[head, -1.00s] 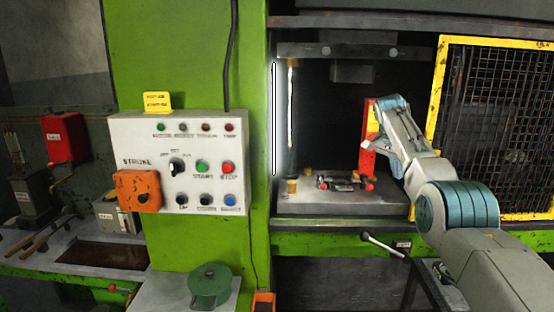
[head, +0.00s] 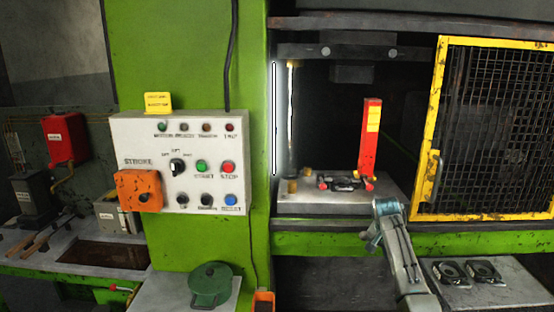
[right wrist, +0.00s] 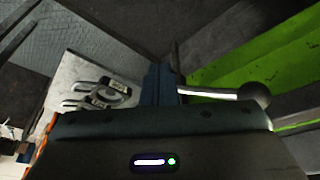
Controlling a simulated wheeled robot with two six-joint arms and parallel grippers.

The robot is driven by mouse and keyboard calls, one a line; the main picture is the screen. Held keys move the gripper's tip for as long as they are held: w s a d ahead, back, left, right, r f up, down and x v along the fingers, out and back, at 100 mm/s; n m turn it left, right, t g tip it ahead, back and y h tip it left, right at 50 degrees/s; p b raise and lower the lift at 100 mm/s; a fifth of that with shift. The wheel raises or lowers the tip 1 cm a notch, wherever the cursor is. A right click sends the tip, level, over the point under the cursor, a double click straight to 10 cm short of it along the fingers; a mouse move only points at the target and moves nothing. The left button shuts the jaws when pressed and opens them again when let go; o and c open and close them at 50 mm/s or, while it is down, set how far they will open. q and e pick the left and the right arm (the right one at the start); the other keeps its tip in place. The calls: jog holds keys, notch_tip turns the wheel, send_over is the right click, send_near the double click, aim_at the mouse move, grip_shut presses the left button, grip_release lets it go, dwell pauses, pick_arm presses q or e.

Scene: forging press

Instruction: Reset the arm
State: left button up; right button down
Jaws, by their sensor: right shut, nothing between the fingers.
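My right arm comes in from the lower right of the head view. Its gripper (head: 388,206) is just in front of the press bed's right front corner, apart from the red post. In the right wrist view its fingers (right wrist: 160,84) are shut together with nothing between them. A red upright post (head: 371,140) with a yellow label stands on the press bed (head: 320,202), beside dark parts on the die (head: 343,183). My left gripper is not in view.
A lever with a ball knob (right wrist: 253,96) is close beside my right fingers. Two dark forged parts (head: 467,272) lie on a grey table (head: 510,289). A yellow-framed mesh guard (head: 490,125) stands right of the press opening. The control panel (head: 180,165) is at left.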

jog(key=s+a+f+n, duration=0.1)
jog(key=s+f+n, duration=0.1)
jog(key=s+f, duration=0.85)
jog(key=s+a+f+n, duration=0.25)
jog(key=s+f, duration=0.45)
jog(key=s, duration=0.6)
jog(key=s+a+r+n+t+y, duration=0.1)
jog(key=s+a+r+n, duration=0.15)
jog(key=s, duration=1.25)
jog(key=s+a+r+n+y, duration=0.1)
jog(key=s+r+n, duration=0.15)
jog(key=s, duration=1.25)
notch_tip(320, 180, down, 35)
jog(key=d+g+b, duration=0.1)
jog(key=d+b, duration=0.2)
jog(key=b, duration=0.2)
jog(key=s+f+b, duration=0.2)
jog(key=s+f, duration=0.7)
jog(key=f, duration=0.3)
jog(key=s+f+g+b, duration=0.1)
jog(key=s+f+b, duration=0.1)
jog(key=s+f, duration=0.7)
notch_tip(320, 180, down, 4)
jog(key=shift+s+d+r+b, duration=0.1)
jog(key=shift+s+d+b, duration=0.2)
jog(key=shift+d+b, duration=0.1)
